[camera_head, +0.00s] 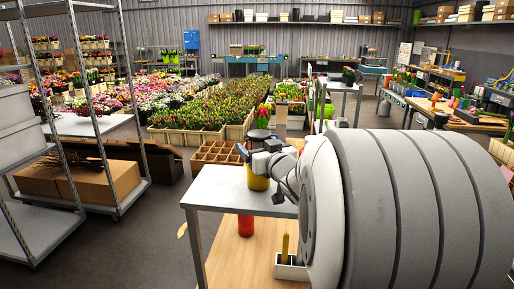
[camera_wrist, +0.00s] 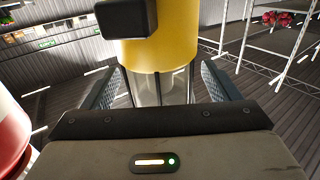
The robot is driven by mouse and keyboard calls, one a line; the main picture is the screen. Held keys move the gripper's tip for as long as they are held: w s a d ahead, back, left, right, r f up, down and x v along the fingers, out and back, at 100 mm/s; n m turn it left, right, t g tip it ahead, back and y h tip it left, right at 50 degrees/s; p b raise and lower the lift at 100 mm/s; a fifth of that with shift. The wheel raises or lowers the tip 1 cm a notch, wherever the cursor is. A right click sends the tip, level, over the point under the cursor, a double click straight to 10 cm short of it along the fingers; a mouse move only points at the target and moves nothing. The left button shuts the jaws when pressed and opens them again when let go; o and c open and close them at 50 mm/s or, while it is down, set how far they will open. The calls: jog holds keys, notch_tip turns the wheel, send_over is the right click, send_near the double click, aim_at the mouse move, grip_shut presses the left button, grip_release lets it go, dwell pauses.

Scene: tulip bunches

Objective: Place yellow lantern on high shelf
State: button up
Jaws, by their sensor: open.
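The yellow lantern (camera_head: 258,181) appears to stand upright on the grey high shelf (camera_head: 215,190) in the head view. In the wrist view the yellow lantern (camera_wrist: 160,52) is at the top centre, with a clear section below its yellow part. My gripper (camera_wrist: 160,88) is open, with one finger on each side of the lantern. Any contact between fingers and lantern cannot be told. In the head view my gripper (camera_head: 254,149) is at the lantern's upper part, and my wrist hides some of it.
A red object (camera_head: 245,225) stands on the wooden lower board (camera_head: 236,262) under the high shelf. A white box (camera_head: 290,269) there holds a yellow upright item. Metal racks (camera_head: 95,125) stand at left. The high shelf's left part is clear. Tulip crates fill the background.

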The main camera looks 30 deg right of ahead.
jog(key=s+b, duration=0.1)
jog(key=s, duration=1.1)
jog(key=shift+a, duration=0.2)
